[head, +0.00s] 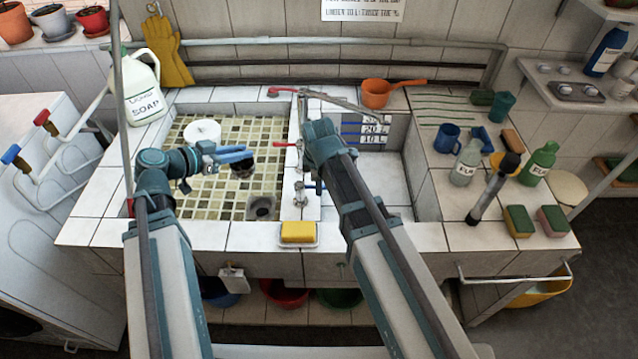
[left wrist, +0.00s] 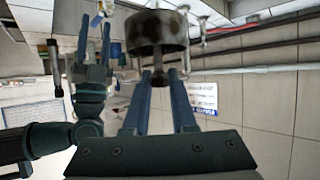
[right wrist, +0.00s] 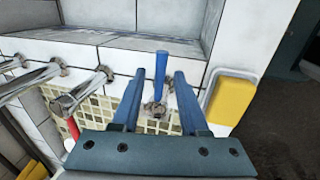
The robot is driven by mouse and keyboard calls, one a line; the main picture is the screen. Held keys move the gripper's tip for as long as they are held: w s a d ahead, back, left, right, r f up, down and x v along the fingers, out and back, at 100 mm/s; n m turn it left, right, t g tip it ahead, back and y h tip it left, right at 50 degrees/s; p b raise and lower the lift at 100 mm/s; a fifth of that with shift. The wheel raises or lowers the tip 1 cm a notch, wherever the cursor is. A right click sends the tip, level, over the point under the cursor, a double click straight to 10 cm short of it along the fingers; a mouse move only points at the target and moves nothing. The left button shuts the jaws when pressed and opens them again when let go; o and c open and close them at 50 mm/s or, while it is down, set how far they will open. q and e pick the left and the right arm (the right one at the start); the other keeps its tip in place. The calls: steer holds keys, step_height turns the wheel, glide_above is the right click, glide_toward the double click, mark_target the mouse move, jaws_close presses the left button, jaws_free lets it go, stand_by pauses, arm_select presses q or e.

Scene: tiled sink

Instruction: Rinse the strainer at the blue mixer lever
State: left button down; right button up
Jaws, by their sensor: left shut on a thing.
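The dark strainer (head: 242,169) hangs over the left tiled basin (head: 205,205). My left gripper (head: 236,154) is shut on its narrow stem; the round cup (left wrist: 157,36) shows beyond the fingertips in the left wrist view. The blue mixer lever (right wrist: 161,72) stands on its metal base (right wrist: 154,109) on the divider between the basins. In the right wrist view my right gripper (right wrist: 159,75) is open, with the lever between its fingers and a gap on both sides. In the head view my right arm hides most of the right gripper.
A red lever (head: 285,144) and a red-ended pipe (head: 277,91) are farther back on the divider. A yellow sponge (head: 298,231) lies on the front ledge. A white disc (head: 202,131) is in the left basin. An orange dipper (head: 377,94) sits behind the right basin.

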jaws_close()
stand_by(1.2)
